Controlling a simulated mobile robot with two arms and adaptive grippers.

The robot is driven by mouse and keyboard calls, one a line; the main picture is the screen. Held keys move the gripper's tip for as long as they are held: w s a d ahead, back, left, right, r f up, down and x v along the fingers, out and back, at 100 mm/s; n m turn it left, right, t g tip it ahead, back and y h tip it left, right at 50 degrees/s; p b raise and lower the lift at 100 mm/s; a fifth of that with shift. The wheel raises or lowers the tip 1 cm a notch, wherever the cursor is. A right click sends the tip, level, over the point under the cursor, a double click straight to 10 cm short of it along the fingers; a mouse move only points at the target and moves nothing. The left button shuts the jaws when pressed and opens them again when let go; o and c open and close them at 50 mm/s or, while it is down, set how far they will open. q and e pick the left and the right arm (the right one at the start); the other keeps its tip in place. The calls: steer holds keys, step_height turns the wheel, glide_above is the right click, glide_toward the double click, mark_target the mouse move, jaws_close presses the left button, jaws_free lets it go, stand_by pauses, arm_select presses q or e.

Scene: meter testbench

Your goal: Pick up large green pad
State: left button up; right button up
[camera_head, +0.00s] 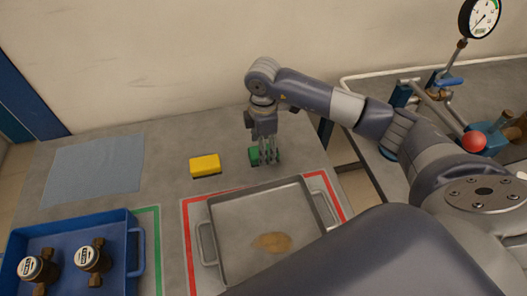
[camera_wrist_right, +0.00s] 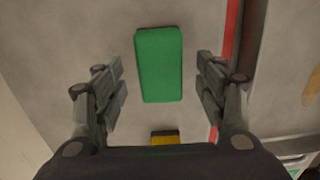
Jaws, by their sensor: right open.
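The green pad (camera_wrist_right: 159,65) lies flat on the grey table between the spread fingers of my right gripper (camera_wrist_right: 160,85) in the wrist view. The fingers are apart from the pad on both sides, and the gripper is open and empty. In the head view, the right gripper (camera_head: 266,156) points down over the green pad (camera_head: 254,157), and its fingers partly cover the pad. My left gripper is not in view.
A yellow pad (camera_head: 205,166) lies left of the green one. A metal tray (camera_head: 226,259) inside a red outline stands just in front. A blue crate (camera_head: 128,216) with gauges is at the left, near a blue cloth (camera_head: 94,168). A pump rig (camera_head: 480,140) stands at the right.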

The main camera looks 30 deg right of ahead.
step_height(320, 180, down, 2)
steer(key=shift+s+d+f, duration=0.1)
steer(key=shift+f, duration=0.35)
steer(key=c, duration=1.1)
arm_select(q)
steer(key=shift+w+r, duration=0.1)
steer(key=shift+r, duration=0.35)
arm_select(e)
steer(key=shift+r, duration=0.1)
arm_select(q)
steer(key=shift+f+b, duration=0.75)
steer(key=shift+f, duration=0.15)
arm_select(e)
step_height(320, 180, up, 10)
steer(key=shift+f, duration=0.1)
